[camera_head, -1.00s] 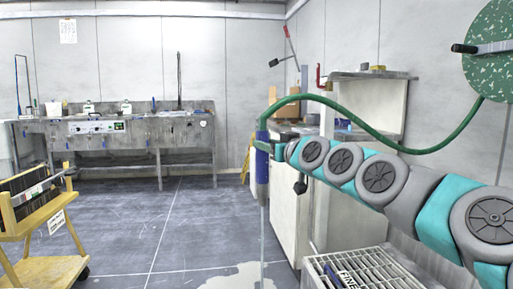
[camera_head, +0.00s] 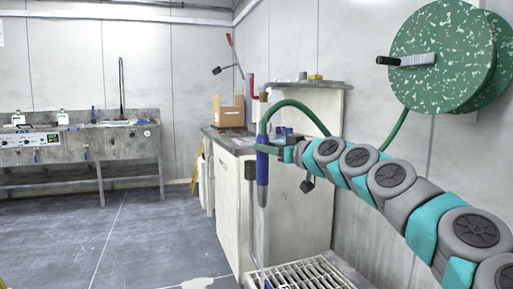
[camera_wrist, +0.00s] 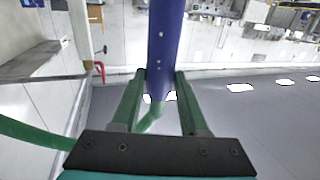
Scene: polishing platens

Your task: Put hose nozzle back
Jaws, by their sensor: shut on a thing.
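The blue hose nozzle (camera_head: 262,178) hangs upright in my gripper (camera_head: 270,150), in front of the white cabinet. In the wrist view the blue nozzle (camera_wrist: 165,45) stands between the two green fingers of my gripper (camera_wrist: 160,76), which are shut on it. The green hose (camera_head: 290,104) arches up from beside the nozzle and runs to the right. The green speckled hose reel (camera_head: 432,48) is on the wall at upper right, with a crank handle. A pale streak runs down below the nozzle; I cannot tell if it is water.
A floor grate (camera_head: 300,275) lies below the nozzle. The white cabinet (camera_head: 229,205) with a cardboard box (camera_head: 229,112) on top stands behind it. A sink bench (camera_head: 85,142) is at far left. A pale puddle (camera_head: 195,283) lies on the otherwise open floor.

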